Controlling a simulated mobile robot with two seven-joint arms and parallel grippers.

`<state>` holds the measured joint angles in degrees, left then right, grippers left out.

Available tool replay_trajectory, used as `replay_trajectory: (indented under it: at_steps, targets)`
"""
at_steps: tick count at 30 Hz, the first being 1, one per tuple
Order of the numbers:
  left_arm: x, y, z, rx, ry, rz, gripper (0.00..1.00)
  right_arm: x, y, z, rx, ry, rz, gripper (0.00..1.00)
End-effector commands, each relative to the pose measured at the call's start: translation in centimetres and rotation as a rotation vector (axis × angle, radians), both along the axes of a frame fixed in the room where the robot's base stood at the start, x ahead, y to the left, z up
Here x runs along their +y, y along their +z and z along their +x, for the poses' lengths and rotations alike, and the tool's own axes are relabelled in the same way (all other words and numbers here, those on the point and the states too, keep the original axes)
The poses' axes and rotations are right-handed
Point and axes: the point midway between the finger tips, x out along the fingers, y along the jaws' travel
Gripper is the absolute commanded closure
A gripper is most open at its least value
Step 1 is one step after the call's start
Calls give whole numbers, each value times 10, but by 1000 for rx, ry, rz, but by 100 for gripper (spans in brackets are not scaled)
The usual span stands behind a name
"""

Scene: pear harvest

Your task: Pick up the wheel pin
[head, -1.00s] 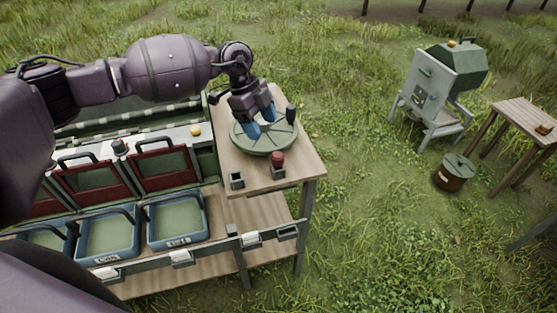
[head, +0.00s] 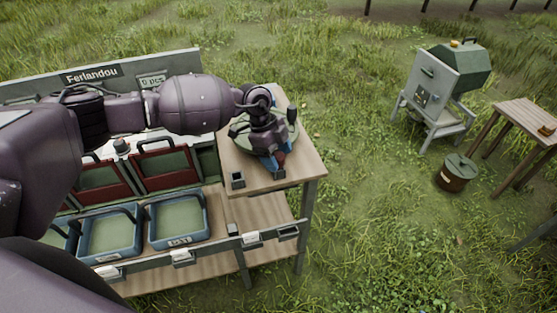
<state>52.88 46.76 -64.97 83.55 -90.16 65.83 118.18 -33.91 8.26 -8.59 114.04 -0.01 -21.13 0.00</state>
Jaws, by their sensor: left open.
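The red-topped pin, which I take for the wheel pin (head: 281,158), stands in a small dark holder on the wooden table, by the front edge. Only a bit of its red top shows; my gripper hides the rest. My left gripper (head: 274,166) is open, with its blue fingers pointing down at the pin. I cannot tell whether the fingers touch it. The green round wheel (head: 239,130) lies behind and is partly covered by my gripper. My right gripper is not in view.
An empty square holder (head: 238,180) stands on the table (head: 305,168), left of the pin. Blue trays (head: 178,218) and red-framed gates (head: 162,167) are at the left. A grey-green machine (head: 445,85), a lidded bucket (head: 455,173) and a side table (head: 520,118) stand on grass at right.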

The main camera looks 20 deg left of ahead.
Motion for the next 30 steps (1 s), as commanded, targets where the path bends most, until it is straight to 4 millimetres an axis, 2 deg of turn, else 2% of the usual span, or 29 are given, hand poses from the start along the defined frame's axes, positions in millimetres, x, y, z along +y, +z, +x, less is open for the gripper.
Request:
replay_trajectory:
  at_steps: [3, 9, 18, 20, 26, 30]
  targets:
    - [-3, -8, -1, 0, 0, -1, 33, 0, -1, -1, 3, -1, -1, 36]
    - [-3, -8, -1, 0, 0, 0, 35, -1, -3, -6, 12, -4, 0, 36]
    - [-3, -8, -1, 0, 0, 0, 81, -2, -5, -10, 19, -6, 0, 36]
    - [-3, -7, 0, -1, 0, 0, 88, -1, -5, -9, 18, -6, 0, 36]
    - [-3, -7, 0, -1, 0, 0, 88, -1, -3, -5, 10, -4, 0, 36]
    - [-3, 0, 0, -2, 0, 0, 88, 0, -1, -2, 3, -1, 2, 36]
